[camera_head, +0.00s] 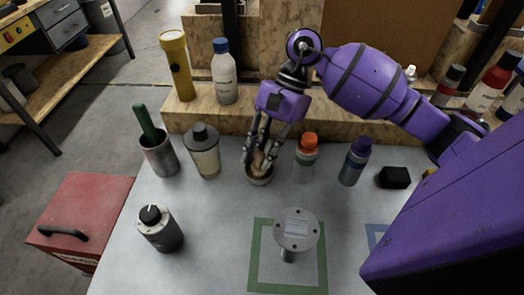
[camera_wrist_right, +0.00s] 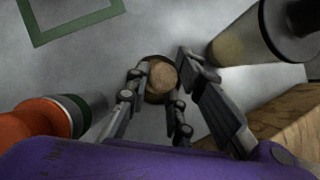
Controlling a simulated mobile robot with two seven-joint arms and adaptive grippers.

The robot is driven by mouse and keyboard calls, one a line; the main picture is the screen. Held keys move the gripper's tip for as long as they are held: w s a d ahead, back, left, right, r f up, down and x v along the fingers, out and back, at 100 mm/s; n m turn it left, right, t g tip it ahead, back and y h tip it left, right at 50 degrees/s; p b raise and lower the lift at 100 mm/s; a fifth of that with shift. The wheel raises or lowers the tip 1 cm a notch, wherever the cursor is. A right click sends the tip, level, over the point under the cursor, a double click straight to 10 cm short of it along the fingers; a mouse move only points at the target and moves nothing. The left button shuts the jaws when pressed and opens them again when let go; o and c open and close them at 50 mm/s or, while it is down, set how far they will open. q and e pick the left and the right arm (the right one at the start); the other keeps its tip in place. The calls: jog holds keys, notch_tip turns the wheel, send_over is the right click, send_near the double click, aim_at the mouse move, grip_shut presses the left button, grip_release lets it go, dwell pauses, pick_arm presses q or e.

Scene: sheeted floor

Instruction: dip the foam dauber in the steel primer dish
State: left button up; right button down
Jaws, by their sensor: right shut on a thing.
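My right gripper (camera_head: 264,152) points down over a small round dish (camera_head: 260,179) on the grey sheet. It is shut on a tan, rounded piece, which I take as the foam dauber (camera_head: 258,160). In the right wrist view the dauber (camera_wrist_right: 162,76) shows between the fingers (camera_wrist_right: 160,90), inside the outline of the dish rim (camera_wrist_right: 153,98). I cannot tell whether its lower end touches the inside of the dish. The fingers hide part of both. My left gripper is not in view.
A lidded jar (camera_head: 205,155) stands close left of the dish, an orange-capped bottle (camera_head: 306,160) close right. A steel cup (camera_head: 160,158) holds a green-handled tool (camera_head: 145,122). A round-topped metal stand (camera_head: 296,230) is in front, by green tape. A wooden ledge (camera_head: 210,121) runs behind.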

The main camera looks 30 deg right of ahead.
aim_at(262, 153)
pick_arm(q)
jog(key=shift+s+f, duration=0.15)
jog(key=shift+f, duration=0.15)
pick_arm(e)
jog(key=shift+f, duration=0.4)
dwell(0.3)
pick_arm(q)
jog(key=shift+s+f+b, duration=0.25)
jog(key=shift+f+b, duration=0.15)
jog(key=shift+b, duration=0.15)
pick_arm(e)
jog(key=shift+s+f, duration=0.1)
jog(key=shift+f, duration=0.1)
dwell(1.0)
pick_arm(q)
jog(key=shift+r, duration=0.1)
pick_arm(e)
jog(key=shift+r, duration=0.15)
jog(key=shift+r+p, duration=1.25)
jog(key=shift+r, duration=2.3)
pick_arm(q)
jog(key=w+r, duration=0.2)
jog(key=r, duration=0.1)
